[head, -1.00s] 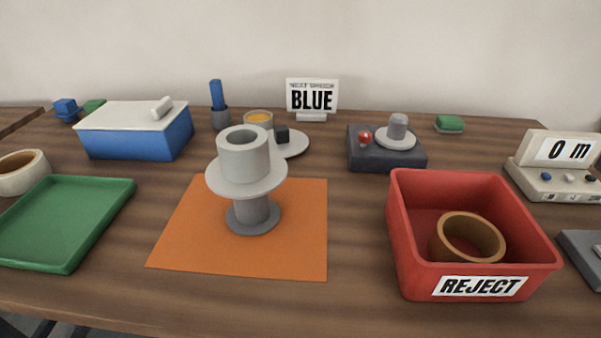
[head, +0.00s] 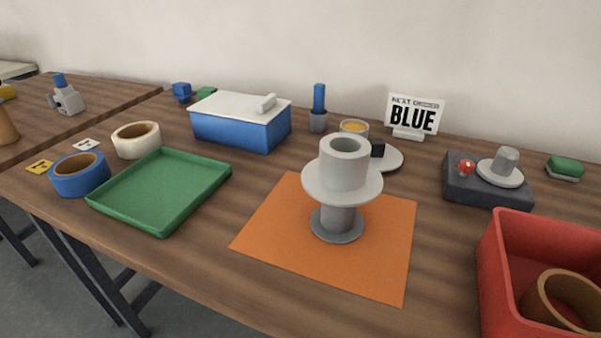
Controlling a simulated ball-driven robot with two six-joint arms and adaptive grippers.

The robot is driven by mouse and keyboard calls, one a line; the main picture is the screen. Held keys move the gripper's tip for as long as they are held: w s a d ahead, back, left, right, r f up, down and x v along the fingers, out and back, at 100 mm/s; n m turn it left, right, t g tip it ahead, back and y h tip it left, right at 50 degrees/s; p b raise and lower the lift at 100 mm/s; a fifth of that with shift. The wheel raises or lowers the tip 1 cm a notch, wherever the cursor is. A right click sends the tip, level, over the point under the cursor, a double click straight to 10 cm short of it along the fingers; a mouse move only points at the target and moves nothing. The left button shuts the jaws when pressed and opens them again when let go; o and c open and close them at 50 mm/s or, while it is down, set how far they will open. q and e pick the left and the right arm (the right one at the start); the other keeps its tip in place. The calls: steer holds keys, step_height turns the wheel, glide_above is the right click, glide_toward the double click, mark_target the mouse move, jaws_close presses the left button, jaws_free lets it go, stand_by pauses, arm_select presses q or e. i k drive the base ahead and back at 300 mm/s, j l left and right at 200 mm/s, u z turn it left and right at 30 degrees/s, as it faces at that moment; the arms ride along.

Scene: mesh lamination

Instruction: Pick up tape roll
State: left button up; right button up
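A blue tape roll (head: 80,175) with a brown core lies flat at the left of the table, beside the green tray's left corner. A white or cream tape roll (head: 137,140) lies flat behind it, near the tray's far left side. A brown roll (head: 565,300) sits inside the red bin at the lower right, partly cut off by the picture's edge. A sign (head: 413,117) at the back reads "NEXT ORDER BLUE". Neither of my grippers shows in the head view.
An empty green tray (head: 163,220) lies right of the rolls. A grey spindle stand (head: 341,185) stands on an orange mat (head: 270,245). A blue box with a white lid (head: 240,128), a dark device (head: 487,190) and the red bin (head: 497,270) stand around it.

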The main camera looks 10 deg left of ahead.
mark_target(78, 174)
steer(key=u, duration=1.45)
steer(key=i+j+z, duration=0.15)
steer(key=j, duration=0.25)
steer(key=i+j+z, duration=0.1)
steer(key=j, duration=0.3)
steer(key=i+j+z, duration=0.15)
steer(key=j, duration=0.3)
